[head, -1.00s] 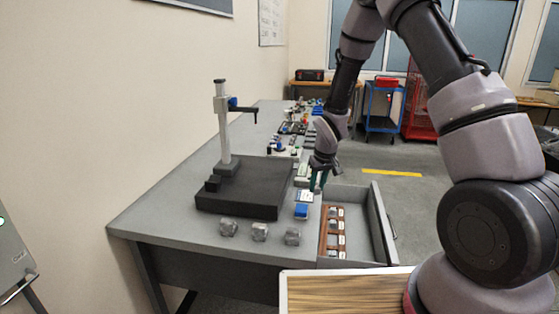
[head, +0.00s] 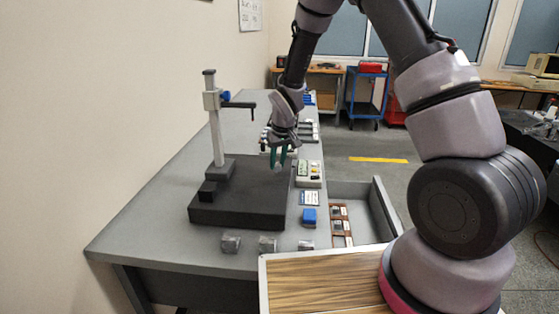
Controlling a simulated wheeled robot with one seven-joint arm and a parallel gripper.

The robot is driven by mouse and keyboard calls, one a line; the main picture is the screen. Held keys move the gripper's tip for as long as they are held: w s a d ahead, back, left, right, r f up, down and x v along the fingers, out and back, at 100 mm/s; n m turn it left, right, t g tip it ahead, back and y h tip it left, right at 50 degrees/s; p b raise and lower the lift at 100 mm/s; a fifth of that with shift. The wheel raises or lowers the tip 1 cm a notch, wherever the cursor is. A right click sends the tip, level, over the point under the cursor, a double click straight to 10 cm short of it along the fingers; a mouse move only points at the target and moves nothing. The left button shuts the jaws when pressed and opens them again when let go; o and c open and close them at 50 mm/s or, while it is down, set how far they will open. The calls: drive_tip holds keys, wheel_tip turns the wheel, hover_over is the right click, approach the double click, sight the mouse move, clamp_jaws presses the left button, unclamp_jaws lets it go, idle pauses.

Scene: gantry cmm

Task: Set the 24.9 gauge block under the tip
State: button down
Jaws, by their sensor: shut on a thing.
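The stand (head: 216,135) rises from the back left of a black plate (head: 240,208) on the bench. Its dark arm reaches right and ends in a short downward tip (head: 253,110) above the plate. My gripper (head: 278,165), with teal fingers pointing down, is above the plate's back right part, right of the tip and lower in the picture. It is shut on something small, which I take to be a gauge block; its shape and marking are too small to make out. Other blocks sit in a brown rack (head: 336,226) in the open drawer.
The open drawer (head: 384,210) juts out on the right. A blue item (head: 309,216), a white card (head: 309,198) and a pale device (head: 308,173) line the plate's right side. Grey cubes (head: 231,243) stand along the front edge.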

drive_tip(key=shift+w+a+f, duration=0.15)
drive_tip(key=shift+a+f, duration=0.1)
drive_tip(key=shift+a, duration=0.4)
drive_tip(key=shift+w+a+f, duration=0.1)
drive_tip(key=shift+a+f, duration=0.1)
drive_tip(key=shift+a, duration=0.45)
drive_tip(key=shift+w+a+f, duration=0.15)
drive_tip(key=shift+a+f, duration=0.1)
drive_tip(key=shift+a, duration=0.4)
drive_tip(key=shift+w+a+f, duration=0.1)
drive_tip(key=shift+w+a, duration=0.05)
drive_tip(key=shift+a, duration=0.75)
drive_tip(key=shift+w+a+f, duration=0.1)
drive_tip(key=shift+w+a, duration=0.05)
drive_tip(key=shift+a, duration=0.75)
drive_tip(key=shift+f, duration=0.35)
drive_tip(key=c, duration=0.6)
unclamp_jaws()
drive_tip(key=v, duration=1.1)
